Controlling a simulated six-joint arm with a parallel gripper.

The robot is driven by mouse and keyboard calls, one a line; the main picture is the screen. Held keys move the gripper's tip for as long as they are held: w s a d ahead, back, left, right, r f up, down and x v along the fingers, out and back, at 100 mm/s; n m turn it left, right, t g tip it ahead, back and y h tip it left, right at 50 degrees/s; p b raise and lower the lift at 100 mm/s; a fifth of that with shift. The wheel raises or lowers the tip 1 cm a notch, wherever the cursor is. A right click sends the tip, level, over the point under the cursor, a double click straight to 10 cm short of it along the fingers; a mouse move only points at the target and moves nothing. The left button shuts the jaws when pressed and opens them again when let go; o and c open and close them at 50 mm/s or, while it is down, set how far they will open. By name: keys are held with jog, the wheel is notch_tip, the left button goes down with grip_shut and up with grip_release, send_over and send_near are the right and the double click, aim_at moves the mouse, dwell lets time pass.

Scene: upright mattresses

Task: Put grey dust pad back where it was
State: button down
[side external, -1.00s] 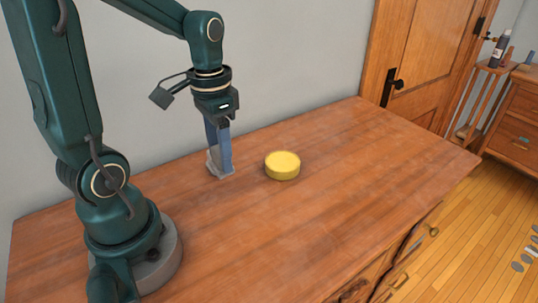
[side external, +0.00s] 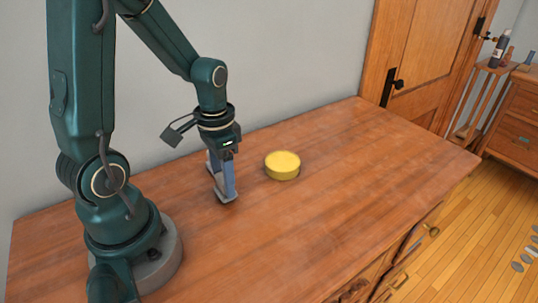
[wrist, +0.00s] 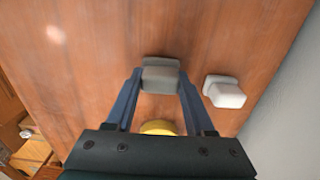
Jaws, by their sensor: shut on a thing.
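My gripper (side external: 225,189) points down close to the wooden top, left of the yellow round block. Its blue fingers are shut on the grey dust pad (wrist: 160,75), a dark grey block between the fingertips in the wrist view. In the side view the fingers mostly hide the pad, and I cannot tell whether its underside touches the wood. A separate pale grey-white block (wrist: 224,92) stands on the wood beside the right finger in the wrist view, apart from the pad. In the side view it is mostly hidden behind my gripper.
A yellow round block (side external: 282,165) sits to the right of my gripper; its edge also shows in the wrist view (wrist: 158,127). The wooden top (side external: 350,165) is clear to the right and in front. A grey wall (side external: 290,60) stands behind.

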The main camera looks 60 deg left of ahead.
jog(key=shift+f, duration=0.6)
dwell(0.3)
jog(key=shift+c, duration=0.9)
grip_release()
jog(key=shift+r, duration=2.3)
jog(key=shift+w+d+r, duration=0.1)
jog(key=shift+r, duration=0.15)
jog(key=s+d+r+t, duration=0.3)
jog(key=d+r+t, duration=0.2)
jog(key=d+r, duration=0.3)
jog(key=shift+s+d+r+t, duration=0.15)
jog(key=shift+s+r+t, duration=0.2)
jog(key=shift+r, duration=0.1)
